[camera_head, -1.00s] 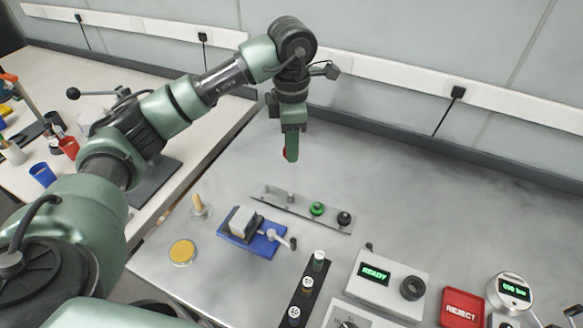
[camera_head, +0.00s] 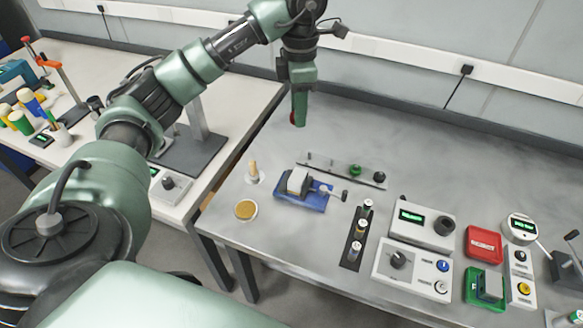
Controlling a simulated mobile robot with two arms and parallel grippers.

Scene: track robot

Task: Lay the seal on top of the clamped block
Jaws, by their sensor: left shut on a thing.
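The clamped block (camera_head: 298,180) is pale grey and sits in a blue vise (camera_head: 314,202) on the steel bench. The vise has a handle on its right side. My left gripper (camera_head: 299,122) points down above the bench, apart from the block and higher in the picture. My right gripper is not in view.
A yellow-topped round dish (camera_head: 245,210) and a wooden-handled tool (camera_head: 253,172) stand left of the vise. Behind it lies a metal strip (camera_head: 330,168) with green and black knobs. A black rack (camera_head: 355,243), control boxes (camera_head: 423,222) and a red tray (camera_head: 483,244) are right.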

